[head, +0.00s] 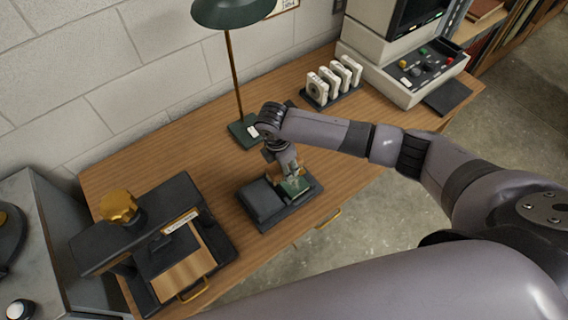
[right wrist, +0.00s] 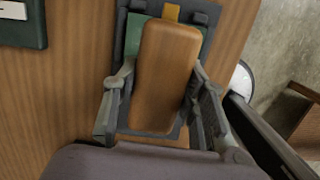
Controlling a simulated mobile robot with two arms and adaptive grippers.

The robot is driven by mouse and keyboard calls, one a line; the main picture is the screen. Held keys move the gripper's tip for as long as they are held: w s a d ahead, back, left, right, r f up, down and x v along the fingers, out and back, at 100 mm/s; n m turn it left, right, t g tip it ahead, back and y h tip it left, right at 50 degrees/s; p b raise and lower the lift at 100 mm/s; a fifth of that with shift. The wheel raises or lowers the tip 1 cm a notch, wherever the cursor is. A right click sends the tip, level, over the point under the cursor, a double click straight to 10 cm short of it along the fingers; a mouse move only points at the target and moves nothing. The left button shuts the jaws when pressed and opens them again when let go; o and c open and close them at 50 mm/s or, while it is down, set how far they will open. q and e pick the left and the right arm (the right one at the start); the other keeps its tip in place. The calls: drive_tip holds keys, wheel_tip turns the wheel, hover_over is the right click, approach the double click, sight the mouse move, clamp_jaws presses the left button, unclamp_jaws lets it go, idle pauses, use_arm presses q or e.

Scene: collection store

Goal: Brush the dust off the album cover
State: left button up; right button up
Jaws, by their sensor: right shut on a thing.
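My right gripper (head: 292,180) is over the front middle of the wooden desk, shut on a brown wooden block (right wrist: 166,75), which looks like the brush's handle. Its fingers in the right wrist view (right wrist: 160,112) lie along both sides of the block. Any bristles are hidden. Below is a dark tray (head: 304,209) with a green surface (head: 297,188) at its right and a dark flat-topped block (head: 262,200) at its left. The green surface also shows beside the wooden block (right wrist: 134,32). I cannot tell which thing is the album cover. My left gripper is not in view.
A black press-like stand (head: 150,225) with a brass knob (head: 118,206) stands at the left. A green lamp (head: 240,131) stands behind my gripper. A rack of white pieces (head: 333,84) and a console (head: 405,75) are at the back right. Bare desk (head: 165,160) lies between stand and lamp.

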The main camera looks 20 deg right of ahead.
drive_tip(key=shift+r+p, duration=1.15)
drive_tip(key=shift+r, duration=0.2)
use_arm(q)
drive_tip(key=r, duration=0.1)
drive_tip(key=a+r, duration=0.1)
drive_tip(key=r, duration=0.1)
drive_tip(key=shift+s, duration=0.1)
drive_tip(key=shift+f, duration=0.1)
